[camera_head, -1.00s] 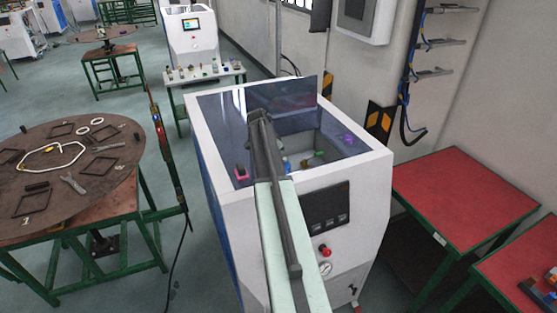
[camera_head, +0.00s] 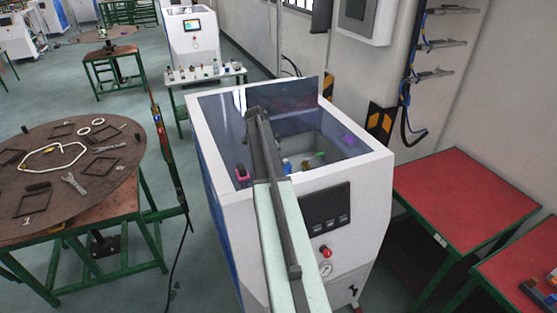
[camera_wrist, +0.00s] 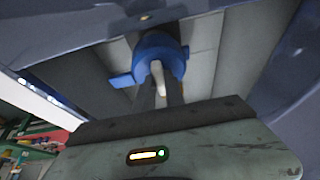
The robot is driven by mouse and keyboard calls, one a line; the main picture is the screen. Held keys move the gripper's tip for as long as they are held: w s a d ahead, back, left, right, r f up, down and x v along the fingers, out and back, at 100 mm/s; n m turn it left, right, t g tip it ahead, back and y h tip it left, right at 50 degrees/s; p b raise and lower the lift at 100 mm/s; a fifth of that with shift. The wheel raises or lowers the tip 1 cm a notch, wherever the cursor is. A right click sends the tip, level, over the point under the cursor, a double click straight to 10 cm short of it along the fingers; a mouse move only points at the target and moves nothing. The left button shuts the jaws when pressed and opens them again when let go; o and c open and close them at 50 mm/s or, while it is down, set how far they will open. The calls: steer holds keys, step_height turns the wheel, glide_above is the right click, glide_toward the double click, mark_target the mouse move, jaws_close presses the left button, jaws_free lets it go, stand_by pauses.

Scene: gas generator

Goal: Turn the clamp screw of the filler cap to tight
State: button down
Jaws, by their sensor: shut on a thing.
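The blue filler cap (camera_wrist: 153,46) shows in the upper middle of the wrist view, with a blue lug on its left and another on its right. A pale bar, which looks like the handle of its clamp screw (camera_wrist: 160,77), stands out from the cap's middle. My gripper (camera_wrist: 160,88) is right at the cap, its two dark fingers shut on this pale bar. The finger ends partly hide the contact.
The machine's white rim and raised dark panel (camera_head: 285,104) surround the arm. Inside are a small blue part (camera_head: 286,166), a green part (camera_head: 315,155) and a pink part (camera_head: 241,173). A round table (camera_head: 75,200) stands left, a red-topped table (camera_head: 465,200) right.

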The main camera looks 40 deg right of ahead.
steer(key=c, duration=1.4)
jaws_free()
steer(key=shift+r, duration=0.1)
steer(key=p+v, duration=0.7)
steer(key=shift+a+r, duration=0.15)
steer(key=shift+r, duration=0.1)
